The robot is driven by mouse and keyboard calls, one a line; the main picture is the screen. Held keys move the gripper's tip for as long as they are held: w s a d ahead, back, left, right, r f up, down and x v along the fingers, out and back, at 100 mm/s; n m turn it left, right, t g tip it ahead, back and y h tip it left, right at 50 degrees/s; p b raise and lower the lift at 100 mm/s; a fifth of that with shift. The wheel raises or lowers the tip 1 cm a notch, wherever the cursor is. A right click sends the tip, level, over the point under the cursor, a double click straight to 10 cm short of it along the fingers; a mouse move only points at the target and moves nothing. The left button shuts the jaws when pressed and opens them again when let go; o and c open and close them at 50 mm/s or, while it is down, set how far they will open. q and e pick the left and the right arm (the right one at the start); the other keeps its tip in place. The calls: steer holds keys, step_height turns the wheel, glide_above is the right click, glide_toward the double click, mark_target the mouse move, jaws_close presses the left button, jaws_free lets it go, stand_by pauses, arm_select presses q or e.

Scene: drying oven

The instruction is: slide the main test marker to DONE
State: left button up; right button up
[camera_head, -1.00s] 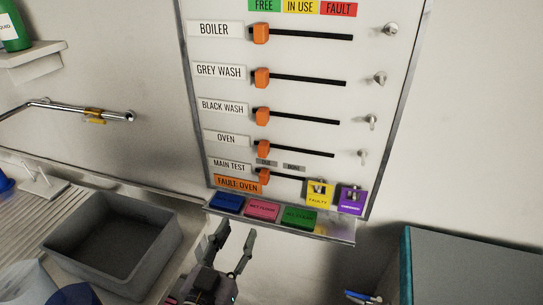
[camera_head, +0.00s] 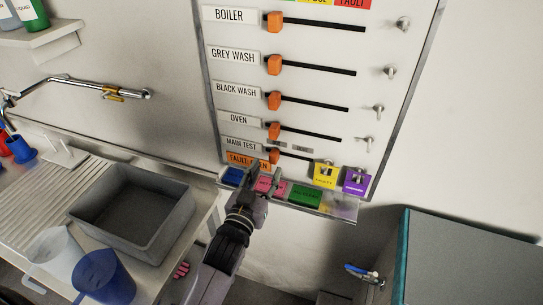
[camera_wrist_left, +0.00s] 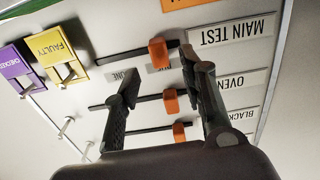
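The main test marker (camera_head: 275,156) is an orange block on the lowest slot of the wall board, at the end next to the MAIN TEST label (camera_head: 240,145). It also shows in the left wrist view (camera_wrist_left: 158,52), where the board appears upside down. Small grey labels lie between this slot and the oven slot; the DONE label (camera_wrist_left: 124,77) is farther along from the marker than the DUE label (camera_wrist_left: 160,67). My left gripper (camera_head: 264,174) is open and empty just below the marker in the head view. In the wrist view the marker appears just beyond the gap between its fingertips (camera_wrist_left: 159,70). My right gripper is not in view.
Other orange markers, such as the oven marker (camera_head: 274,130), sit on slots above. A yellow FAULTY tag (camera_head: 325,175) and purple tag (camera_head: 356,181) hang right of the slot. Coloured tags lie on the ledge (camera_head: 342,208) below. A grey basin (camera_head: 178,218) stands left.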

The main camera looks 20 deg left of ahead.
mark_target(272, 160)
arm_select(q)
steer(key=w+p, duration=0.1)
steer(key=w, duration=0.4)
steer(key=shift+d, duration=0.1)
steer(key=shift+c, duration=0.4)
jaws_close()
stand_by(0.4)
